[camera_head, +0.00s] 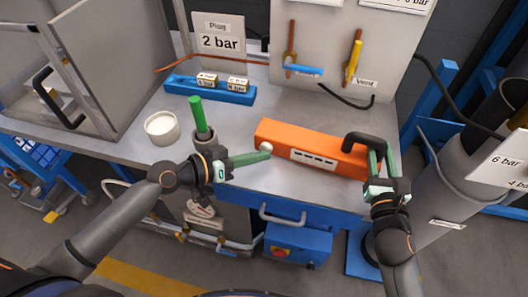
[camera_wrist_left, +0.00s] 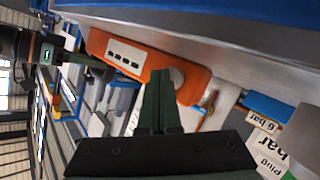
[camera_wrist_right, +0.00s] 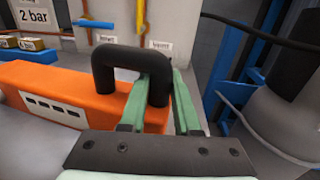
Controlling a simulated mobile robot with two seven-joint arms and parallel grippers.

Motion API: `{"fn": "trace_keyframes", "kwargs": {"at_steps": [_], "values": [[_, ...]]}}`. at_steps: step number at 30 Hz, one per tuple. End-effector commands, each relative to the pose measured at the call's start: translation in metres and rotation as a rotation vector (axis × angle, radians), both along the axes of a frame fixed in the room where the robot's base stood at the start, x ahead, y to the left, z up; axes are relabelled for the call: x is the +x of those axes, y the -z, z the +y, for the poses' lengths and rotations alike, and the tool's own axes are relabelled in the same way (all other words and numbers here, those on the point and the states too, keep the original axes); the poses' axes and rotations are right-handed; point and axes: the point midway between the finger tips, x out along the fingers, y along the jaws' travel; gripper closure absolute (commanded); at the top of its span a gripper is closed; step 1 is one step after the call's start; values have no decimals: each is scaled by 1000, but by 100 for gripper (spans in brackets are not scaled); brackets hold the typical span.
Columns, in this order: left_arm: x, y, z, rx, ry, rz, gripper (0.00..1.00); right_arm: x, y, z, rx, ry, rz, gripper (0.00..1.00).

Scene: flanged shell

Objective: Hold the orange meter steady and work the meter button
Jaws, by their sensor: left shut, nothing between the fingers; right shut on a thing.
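The orange meter (camera_head: 290,137) lies on the grey bench, with a label of dark dashes on its front and a black handle (camera_head: 362,139) at its right end. A pale round button (camera_head: 266,147) sits on its left end; it also shows in the left wrist view (camera_wrist_left: 178,77). My right gripper (camera_head: 373,158) is shut on the black handle, and its fingers show against the handle in the right wrist view (camera_wrist_right: 160,85). My left gripper (camera_head: 264,154) is shut and empty, its fingertips at the button. I cannot tell whether they press it.
A green-topped rod (camera_head: 198,115) in a grey holder and a white cup (camera_head: 161,128) stand left of the meter. A blue block (camera_head: 210,90) with small labelled pieces lies behind.

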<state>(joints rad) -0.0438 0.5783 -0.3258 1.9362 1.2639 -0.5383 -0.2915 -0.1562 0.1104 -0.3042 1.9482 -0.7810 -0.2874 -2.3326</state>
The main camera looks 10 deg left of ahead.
Motion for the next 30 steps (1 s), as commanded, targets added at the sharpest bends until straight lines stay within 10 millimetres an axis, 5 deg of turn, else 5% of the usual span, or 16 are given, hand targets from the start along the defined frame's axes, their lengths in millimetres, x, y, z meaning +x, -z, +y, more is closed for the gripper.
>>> {"fn": "trace_keyframes", "kwargs": {"at_steps": [30], "values": [[-31, 0, 3, 1, 0, 1, 100, 0, 0, 0, 1, -1, 0, 100]]}}
